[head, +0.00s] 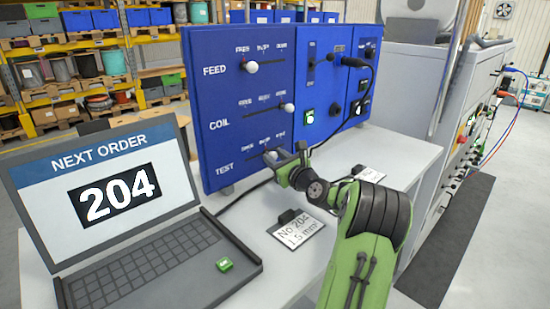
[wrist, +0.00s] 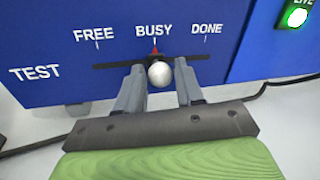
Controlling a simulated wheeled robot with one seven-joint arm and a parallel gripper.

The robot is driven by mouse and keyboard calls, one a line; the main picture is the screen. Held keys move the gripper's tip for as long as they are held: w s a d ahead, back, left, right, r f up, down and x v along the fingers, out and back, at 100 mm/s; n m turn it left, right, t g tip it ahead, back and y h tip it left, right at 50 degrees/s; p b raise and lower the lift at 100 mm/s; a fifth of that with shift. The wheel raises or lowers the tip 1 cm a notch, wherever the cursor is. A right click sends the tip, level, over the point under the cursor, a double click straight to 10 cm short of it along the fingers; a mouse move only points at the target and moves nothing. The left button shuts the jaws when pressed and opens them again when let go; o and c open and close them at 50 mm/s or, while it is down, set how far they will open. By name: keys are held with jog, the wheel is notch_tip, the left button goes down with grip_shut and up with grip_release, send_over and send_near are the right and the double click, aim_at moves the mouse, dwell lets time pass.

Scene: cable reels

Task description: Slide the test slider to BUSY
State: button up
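The TEST slider's white round knob (wrist: 160,74) stands just under the BUSY mark, between FREE on its left and DONE on its right. My gripper (wrist: 160,85) is around the knob, one finger on each side, and looks shut on it. In the head view my gripper (head: 287,165) is at the TEST row, at the bottom of the blue panel (head: 215,110); the knob (head: 271,156) is partly hidden by it there.
The FEED knob (head: 251,67) and the COIL knob (head: 288,107) sit on the rows above. A laptop (head: 120,205) reading 204 stands at the left. A label card (head: 298,232) lies on the grey bench (head: 400,150) near my arm. A lit green button (wrist: 297,18) is right of the slider.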

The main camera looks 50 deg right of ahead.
jog(key=shift+o, duration=1.2)
jog(key=v, duration=1.5)
jog(key=shift+s+a, duration=0.15)
jog(key=shift+s, duration=0.2)
